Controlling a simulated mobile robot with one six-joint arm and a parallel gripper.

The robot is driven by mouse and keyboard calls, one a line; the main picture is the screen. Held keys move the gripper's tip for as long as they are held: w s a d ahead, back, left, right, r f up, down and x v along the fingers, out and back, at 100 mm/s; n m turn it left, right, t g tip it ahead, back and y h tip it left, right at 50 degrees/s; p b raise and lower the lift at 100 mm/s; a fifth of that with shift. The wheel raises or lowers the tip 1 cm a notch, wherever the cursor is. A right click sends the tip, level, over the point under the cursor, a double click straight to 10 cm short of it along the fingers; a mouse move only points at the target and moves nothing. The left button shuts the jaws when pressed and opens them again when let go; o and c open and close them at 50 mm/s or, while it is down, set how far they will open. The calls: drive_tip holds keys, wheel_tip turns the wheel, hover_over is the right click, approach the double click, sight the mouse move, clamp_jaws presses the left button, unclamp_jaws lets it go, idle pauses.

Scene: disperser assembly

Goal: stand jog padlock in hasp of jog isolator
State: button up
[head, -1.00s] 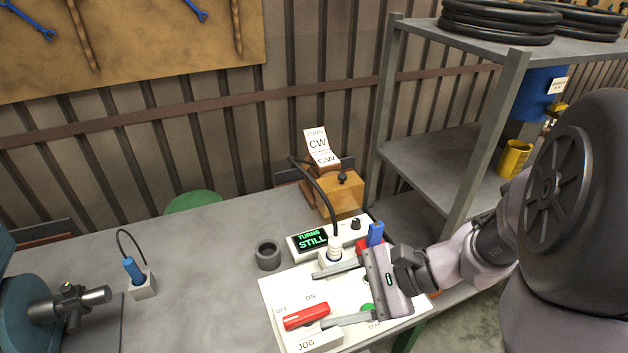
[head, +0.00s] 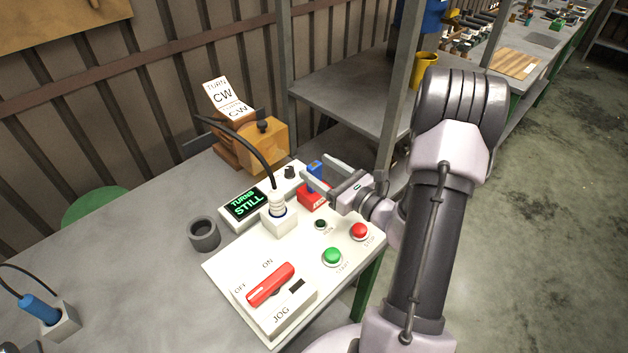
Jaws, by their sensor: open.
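The jog isolator (head: 280,314) is a white box at the front of the white panel, marked JOG, with a red handle (head: 270,284) lying between the OFF and ON marks. A dark slot (head: 296,286) beside the handle may be its hasp; I cannot tell for sure. A red block with pale lettering (head: 311,197), perhaps the jog padlock, is at the panel's back right, with a blue piece (head: 315,168) just behind it. My gripper (head: 313,164) is open, its fingers reaching around the blue piece. Whether they touch anything is unclear.
A plug with a black cable (head: 278,204) stands in a white socket near my gripper. A display (head: 245,205) reads TURNS STILL. Green (head: 332,256) and red (head: 359,231) buttons sit at right. A shelf post (head: 402,90) rises behind my gripper.

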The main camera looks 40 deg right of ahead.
sight(311, 165)
drive_tip(key=w, duration=0.1)
drive_tip(key=w+b, duration=0.1)
drive_tip(key=w, duration=0.3)
drive_tip(key=shift+w+a+f+b, duration=0.15)
drive_tip(key=shift+a+f+b, duration=0.15)
drive_tip(key=shift+a, duration=0.05)
clamp_jaws()
